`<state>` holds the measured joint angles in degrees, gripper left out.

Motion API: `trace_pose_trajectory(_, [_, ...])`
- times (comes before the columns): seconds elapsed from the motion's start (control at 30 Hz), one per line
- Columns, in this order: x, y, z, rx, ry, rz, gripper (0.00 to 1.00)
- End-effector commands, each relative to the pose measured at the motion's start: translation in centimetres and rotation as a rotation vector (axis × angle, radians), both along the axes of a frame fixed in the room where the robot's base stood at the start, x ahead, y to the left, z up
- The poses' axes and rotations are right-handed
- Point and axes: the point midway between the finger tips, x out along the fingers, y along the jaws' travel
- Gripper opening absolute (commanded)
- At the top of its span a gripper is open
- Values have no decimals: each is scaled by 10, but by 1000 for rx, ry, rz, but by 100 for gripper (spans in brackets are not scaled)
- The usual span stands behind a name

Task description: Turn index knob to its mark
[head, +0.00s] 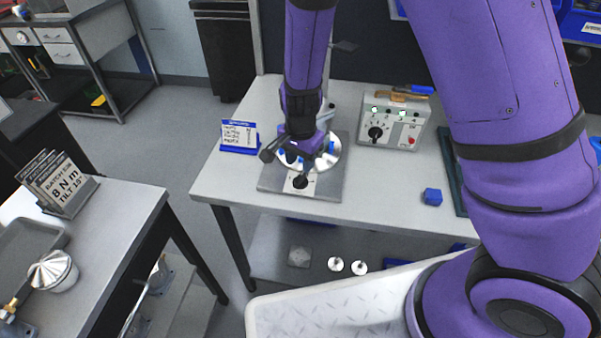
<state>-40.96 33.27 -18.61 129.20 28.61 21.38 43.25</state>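A black knob (300,181) sits on a pale dial panel at the front of a grey base plate (328,185) on the middle bench. Another black knob (375,133) is on the face of a grey control box (394,122) further right. No label shows clearly enough to tell which is the index knob, and their marks are too small to read. A round silver disc (328,158) with blue parts lies on the base plate behind the front knob. My gripper (303,153) points down over this disc, behind the front knob in the picture. Its fingertips are not clear.
A blue-based sign (239,137) stands left of the base plate. A blue block (432,197) lies on the bench at right. The control box has small lamps and a red button (411,141). Bench (393,187) space between the plate and block is clear.

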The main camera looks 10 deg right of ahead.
Motion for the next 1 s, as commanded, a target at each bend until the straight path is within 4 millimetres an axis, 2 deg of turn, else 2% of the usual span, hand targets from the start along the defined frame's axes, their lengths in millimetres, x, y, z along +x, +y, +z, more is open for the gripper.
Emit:
trace_pose_trajectory(0.1, [0,-1,-21,-1,2,-2,39])
trace_pose_trajectory(0.3, [0,0,-44,-1,1,0,39])
trace_pose_trajectory(0.5, [0,0,-52,1,1,2,39])
trace_pose_trajectory(0.73, [0,0,-52,1,-1,2,39])
trace_pose_trajectory(0.9, [0,0,-52,1,-1,2,0])
trace_pose_trajectory(1.0, [0,0,-52,1,-1,2,0])
